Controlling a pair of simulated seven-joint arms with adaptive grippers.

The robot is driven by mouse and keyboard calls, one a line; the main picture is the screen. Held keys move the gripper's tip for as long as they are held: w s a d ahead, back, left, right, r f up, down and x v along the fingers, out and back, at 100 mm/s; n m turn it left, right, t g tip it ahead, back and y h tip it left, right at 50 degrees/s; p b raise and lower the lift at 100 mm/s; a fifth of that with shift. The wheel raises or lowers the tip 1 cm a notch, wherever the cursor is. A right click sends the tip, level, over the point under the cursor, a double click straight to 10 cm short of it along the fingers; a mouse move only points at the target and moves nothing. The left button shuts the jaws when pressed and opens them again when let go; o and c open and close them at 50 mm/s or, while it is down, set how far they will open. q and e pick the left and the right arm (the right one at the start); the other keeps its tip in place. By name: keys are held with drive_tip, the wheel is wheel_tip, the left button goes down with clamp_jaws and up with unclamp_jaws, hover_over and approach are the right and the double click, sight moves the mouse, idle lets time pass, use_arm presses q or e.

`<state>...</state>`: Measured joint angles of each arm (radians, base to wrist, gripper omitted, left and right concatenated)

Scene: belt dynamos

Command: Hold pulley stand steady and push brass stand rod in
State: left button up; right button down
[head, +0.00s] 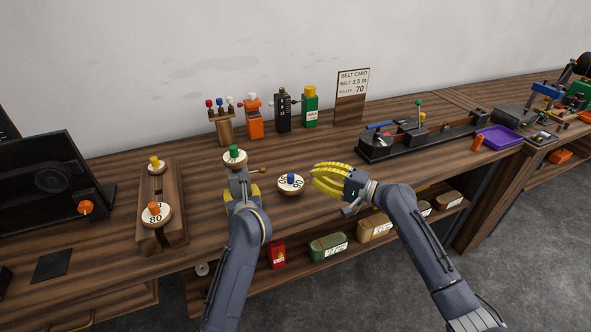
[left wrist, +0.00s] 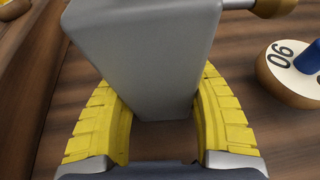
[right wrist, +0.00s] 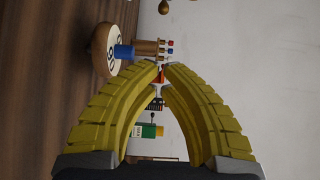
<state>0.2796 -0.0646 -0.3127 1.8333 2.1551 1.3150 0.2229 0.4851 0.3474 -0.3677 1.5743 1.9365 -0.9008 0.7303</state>
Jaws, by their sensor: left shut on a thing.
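The pulley stand (head: 238,174) is a grey block with a white-faced pulley and green knob (head: 234,154) on top. My left gripper (head: 241,192) is shut on the stand; in the left wrist view its yellow fingers lie on both sides of the grey block (left wrist: 145,60). The brass stand rod (head: 260,171) sticks out of the stand's right side and ends in a round knob. The knob also shows in the left wrist view (left wrist: 273,8) and in the right wrist view (right wrist: 164,7). My right gripper (head: 316,178) is empty, right of the rod and apart from it; its fingertips look close together.
A loose pulley with a blue knob (head: 290,184) sits on the bench between my grippers. A wooden board with two pulleys (head: 160,200) lies left. A black rail fixture (head: 430,137) and purple tray (head: 500,138) lie right.

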sight(261, 171)
use_arm(q)
drive_tip(key=shift+f, duration=0.25)
use_arm(e)
drive_tip(key=x, duration=0.9)
drive_tip(key=shift+w+a+r, duration=0.1)
drive_tip(key=shift+w+a, duration=0.05)
drive_tip(key=shift+a, duration=0.15)
use_arm(q)
drive_tip(key=shift+s, duration=0.1)
use_arm(e)
drive_tip(key=shift+s+a, duration=0.2)
drive_tip(key=shift+a, duration=0.3)
drive_tip(key=shift+s+a, duration=0.15)
drive_tip(key=shift+a, duration=0.35)
drive_tip(key=shift+s+a, duration=0.25)
drive_tip(key=shift+a, duration=0.6)
drive_tip(key=shift+a, duration=0.1)
